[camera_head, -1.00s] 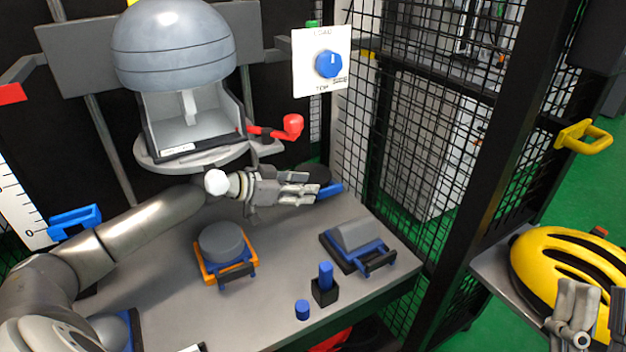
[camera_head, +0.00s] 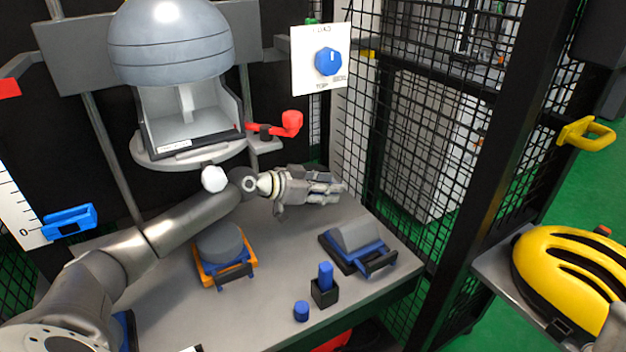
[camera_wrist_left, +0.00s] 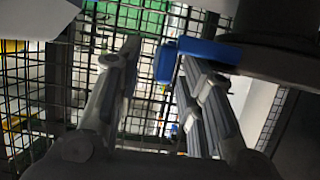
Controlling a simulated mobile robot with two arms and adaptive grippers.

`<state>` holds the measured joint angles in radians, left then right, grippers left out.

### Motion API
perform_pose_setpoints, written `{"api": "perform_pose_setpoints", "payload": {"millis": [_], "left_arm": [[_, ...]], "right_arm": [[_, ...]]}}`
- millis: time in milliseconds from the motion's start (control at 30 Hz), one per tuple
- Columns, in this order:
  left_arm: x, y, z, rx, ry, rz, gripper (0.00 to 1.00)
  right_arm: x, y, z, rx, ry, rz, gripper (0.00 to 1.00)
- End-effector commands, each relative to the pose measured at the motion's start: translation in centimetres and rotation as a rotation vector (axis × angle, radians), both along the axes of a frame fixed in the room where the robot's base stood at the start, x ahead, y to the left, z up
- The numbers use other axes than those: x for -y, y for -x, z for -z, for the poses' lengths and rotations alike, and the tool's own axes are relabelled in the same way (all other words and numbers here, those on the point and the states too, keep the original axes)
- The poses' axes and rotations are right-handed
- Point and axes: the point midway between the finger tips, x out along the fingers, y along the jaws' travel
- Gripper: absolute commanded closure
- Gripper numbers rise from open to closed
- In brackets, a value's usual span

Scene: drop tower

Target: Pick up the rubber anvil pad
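My left gripper (camera_head: 325,188) reaches over the back right of the grey table and points right. In the left wrist view its two fingers (camera_wrist_left: 155,65) are apart with nothing clamped between them. A dark round piece (camera_wrist_left: 280,50) with a blue tab (camera_wrist_left: 205,50), which looks like the rubber anvil pad, is close by at the upper right there. The tab's end lies beside the right fingertip; I cannot tell if they touch. In the head view the gripper hides this piece.
On the table (camera_head: 190,310) are a grey round anvil on an orange base (camera_head: 222,258), a grey curved anvil on a blue base (camera_head: 358,245), a blue peg in a black holder (camera_head: 325,285) and a blue cylinder (camera_head: 302,311). A mesh fence (camera_head: 410,150) stands right, the helmeted drop carriage (camera_head: 185,90) above.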

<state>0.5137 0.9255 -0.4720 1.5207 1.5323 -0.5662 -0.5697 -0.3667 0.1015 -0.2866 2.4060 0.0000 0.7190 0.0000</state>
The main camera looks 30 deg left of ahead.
Motion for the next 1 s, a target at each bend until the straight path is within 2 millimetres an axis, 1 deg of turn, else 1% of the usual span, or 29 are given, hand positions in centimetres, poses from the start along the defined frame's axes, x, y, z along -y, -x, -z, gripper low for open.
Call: {"api": "perform_pose_setpoints", "payload": {"millis": [133,400,1000], "left_arm": [[0.00,0.02,0.00,0.000,0.000,0.000,0.64],[-0.01,0.04,0.00,0.000,0.000,0.000,0.99],[-0.06,-0.02,-0.48,0.004,-0.001,-0.001,1.00]], "right_arm": [[0.00,-0.02,-0.01,-0.001,0.000,0.000,0.60],[-0.01,-0.03,-0.02,-0.002,0.001,0.000,0.60],[-0.06,-0.27,-0.09,-0.013,0.005,0.001,0.60]]}}
